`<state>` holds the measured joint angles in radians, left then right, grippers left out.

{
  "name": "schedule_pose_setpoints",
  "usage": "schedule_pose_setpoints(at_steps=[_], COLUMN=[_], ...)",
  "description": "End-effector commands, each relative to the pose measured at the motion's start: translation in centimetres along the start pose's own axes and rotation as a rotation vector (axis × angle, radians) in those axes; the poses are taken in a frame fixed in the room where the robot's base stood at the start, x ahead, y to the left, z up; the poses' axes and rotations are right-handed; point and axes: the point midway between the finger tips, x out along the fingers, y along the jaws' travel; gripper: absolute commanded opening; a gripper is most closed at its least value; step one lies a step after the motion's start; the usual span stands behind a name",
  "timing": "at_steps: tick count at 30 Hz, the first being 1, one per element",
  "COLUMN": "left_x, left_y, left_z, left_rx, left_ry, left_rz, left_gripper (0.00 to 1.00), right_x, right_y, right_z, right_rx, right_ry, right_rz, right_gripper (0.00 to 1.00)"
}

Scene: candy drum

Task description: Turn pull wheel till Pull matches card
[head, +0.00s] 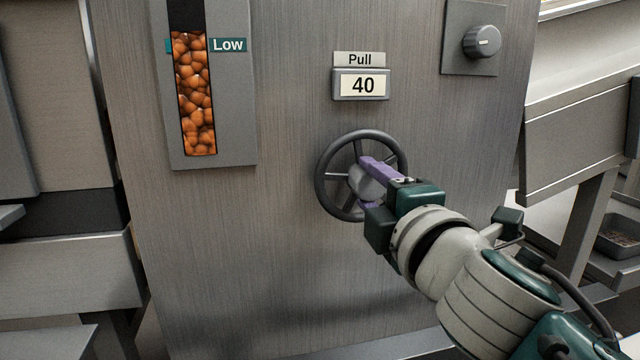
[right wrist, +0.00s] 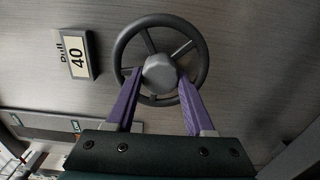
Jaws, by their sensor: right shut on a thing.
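The pull wheel (head: 325,185) is a dark spoked handwheel with a grey hub on the metal panel. It also shows in the right wrist view (right wrist: 197,48), where its hub (right wrist: 159,72) sits between my purple fingers. My right gripper (head: 370,185) is shut on that hub. The Pull display (head: 361,85) above the wheel reads 40, and it shows sideways in the right wrist view (right wrist: 78,56). No card is clearly in view. My left gripper is not in view.
A sight window (head: 196,95) with orange candies stands left of the display, with a "Low" label (head: 228,45) near their top. A grey knob (head: 482,41) is at the upper right. Metal troughs flank the panel. The panel below the wheel is clear.

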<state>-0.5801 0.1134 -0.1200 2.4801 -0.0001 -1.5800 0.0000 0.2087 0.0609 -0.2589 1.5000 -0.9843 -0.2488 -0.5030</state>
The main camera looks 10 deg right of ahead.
Motion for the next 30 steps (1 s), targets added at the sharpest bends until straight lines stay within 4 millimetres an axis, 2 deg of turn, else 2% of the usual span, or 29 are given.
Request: schedule_pose_setpoints(at_steps=[20,21,28,30], left_x=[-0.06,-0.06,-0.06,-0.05], left_y=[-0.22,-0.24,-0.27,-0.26], left_z=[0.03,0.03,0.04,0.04], left_rx=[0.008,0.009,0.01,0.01], left_ry=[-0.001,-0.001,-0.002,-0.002], left_rz=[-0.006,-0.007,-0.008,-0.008], left_gripper=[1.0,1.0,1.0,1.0], right_x=[0.01,0.01,0.01,0.01], right_y=[0.01,0.02,0.0,0.0], right_z=[-0.02,-0.02,-0.01,-0.01], right_rx=[-0.057,-0.057,-0.056,-0.056], right_ry=[0.0,0.0,0.0,0.0], right_rz=[0.001,0.001,0.0,0.0], right_gripper=[0.0,0.58,0.84,0.84])
